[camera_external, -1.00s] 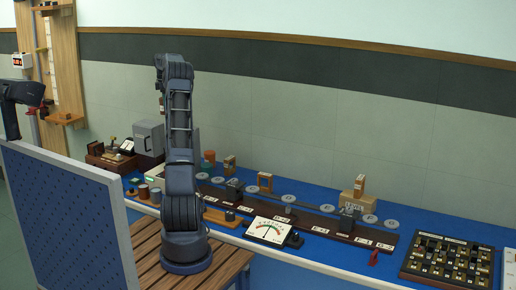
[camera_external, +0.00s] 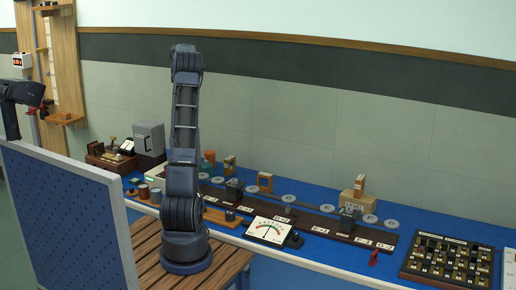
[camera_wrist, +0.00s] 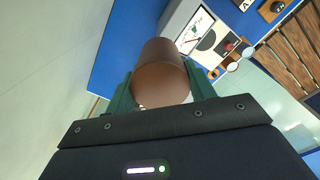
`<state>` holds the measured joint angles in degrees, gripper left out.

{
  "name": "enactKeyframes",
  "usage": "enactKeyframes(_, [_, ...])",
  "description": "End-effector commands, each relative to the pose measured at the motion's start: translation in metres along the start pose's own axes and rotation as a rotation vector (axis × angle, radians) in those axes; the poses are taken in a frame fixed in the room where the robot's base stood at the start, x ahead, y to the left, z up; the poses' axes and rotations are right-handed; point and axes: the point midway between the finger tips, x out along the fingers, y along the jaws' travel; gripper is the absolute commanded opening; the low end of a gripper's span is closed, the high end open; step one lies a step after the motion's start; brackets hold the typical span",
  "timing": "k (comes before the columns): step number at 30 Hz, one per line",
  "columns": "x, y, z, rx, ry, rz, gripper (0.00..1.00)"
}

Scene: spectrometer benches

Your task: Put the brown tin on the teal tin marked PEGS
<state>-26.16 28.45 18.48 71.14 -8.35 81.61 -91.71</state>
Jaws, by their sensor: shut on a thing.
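The brown tin (camera_wrist: 160,78) is held between the green fingers of my gripper (camera_wrist: 160,92) in the wrist view, with the blue bench top beyond it. My gripper is shut on it. In the external view my gripper and the held tin are hidden by my own arm. No PEGS lettering is legible, so I cannot tell for sure which is the teal tin.
An orange-brown cylinder (camera_external: 209,157) stands behind my arm. A grey box (camera_external: 149,139) is at the back left. A dial meter (camera_external: 268,230) lies near the front edge. A dark rail (camera_external: 310,222) with discs runs along the bench. A keyed board (camera_external: 448,261) is at far right.

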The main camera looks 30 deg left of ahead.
Motion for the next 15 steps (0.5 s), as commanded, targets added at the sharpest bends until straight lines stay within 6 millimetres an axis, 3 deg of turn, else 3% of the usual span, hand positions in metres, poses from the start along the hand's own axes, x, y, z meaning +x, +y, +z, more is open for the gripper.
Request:
enactKeyframes(7, [-0.002,-0.073,0.053,0.005,-0.003,0.001,0.24])
enactKeyframes(15, [0.005,-0.135,0.084,0.008,-0.006,-0.001,0.24])
